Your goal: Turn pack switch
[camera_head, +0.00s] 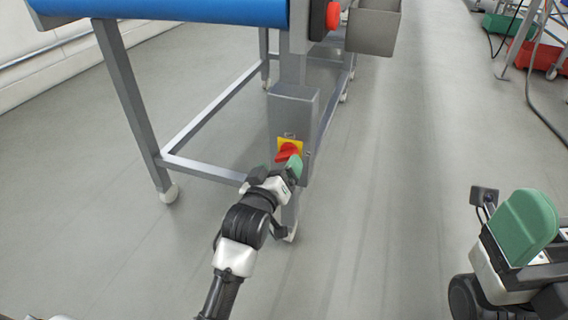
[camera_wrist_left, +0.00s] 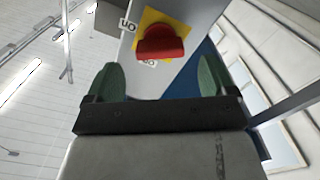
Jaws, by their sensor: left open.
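The pack switch is a red rotary knob (camera_head: 287,151) on a yellow plate (camera_head: 296,145), mounted on a grey box on the leg of the conveyor frame. In the left wrist view the red knob (camera_wrist_left: 161,43) shows beyond the fingertips, with its yellow plate (camera_wrist_left: 150,20) and partly hidden lettering beside it. My left gripper (camera_head: 279,169) is open with green fingertips, just in front of the knob. In the wrist view its fingers (camera_wrist_left: 158,82) stand apart, with nothing between them. My right gripper (camera_head: 525,225) is at the lower right, far from the switch; its jaw gap is not clear.
A conveyor with a blue belt (camera_head: 170,10) stands above on grey legs. A red button (camera_head: 332,15) and a grey metal bin (camera_head: 373,30) are above the switch box (camera_head: 292,105). Red and green crates (camera_head: 535,58) are at the far right. The floor between is clear.

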